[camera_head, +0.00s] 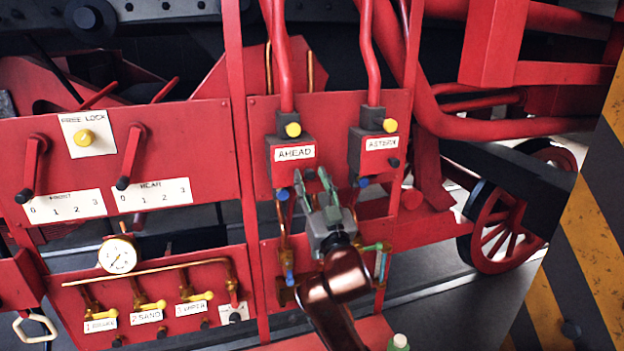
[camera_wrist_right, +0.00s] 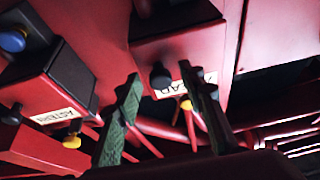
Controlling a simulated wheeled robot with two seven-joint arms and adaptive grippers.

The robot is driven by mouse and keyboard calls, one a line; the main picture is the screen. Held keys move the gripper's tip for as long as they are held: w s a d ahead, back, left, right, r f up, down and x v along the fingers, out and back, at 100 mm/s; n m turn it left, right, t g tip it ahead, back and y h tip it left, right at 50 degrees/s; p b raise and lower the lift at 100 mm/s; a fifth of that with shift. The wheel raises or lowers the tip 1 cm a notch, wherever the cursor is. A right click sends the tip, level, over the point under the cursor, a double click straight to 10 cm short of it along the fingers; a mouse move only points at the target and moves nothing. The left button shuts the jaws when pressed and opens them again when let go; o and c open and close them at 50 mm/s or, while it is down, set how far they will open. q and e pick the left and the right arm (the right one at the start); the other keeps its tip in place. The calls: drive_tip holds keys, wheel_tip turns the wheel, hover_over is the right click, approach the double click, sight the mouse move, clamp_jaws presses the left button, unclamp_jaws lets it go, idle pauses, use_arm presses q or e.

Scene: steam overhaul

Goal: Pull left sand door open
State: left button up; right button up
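My right gripper (camera_head: 313,188) is just below the red AHEAD box (camera_head: 290,171) in the head view. Its two green fingers are apart, with nothing between them. In the right wrist view the open fingers (camera_wrist_right: 161,100) stand in front of the AHEAD box (camera_wrist_right: 178,48), and a dark knob (camera_wrist_right: 160,76) on it shows beyond the gap. I cannot tell whether the fingers touch the box. No part is marked as the left sand door; I cannot tell which it is. A 2 SAND label (camera_head: 146,317) marks a yellow-handled valve (camera_head: 153,305) at lower left. My left gripper is not in view.
A red ASTERN box (camera_head: 369,166) hangs right of the AHEAD box. A lever panel (camera_head: 205,145) and a gauge (camera_head: 117,256) are at left. Pipes and small valves (camera_head: 377,247) crowd near my right gripper. A striped pillar (camera_head: 580,220) stands at far right.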

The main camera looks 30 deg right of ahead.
clamp_jaws()
idle(0.3)
idle(0.3)
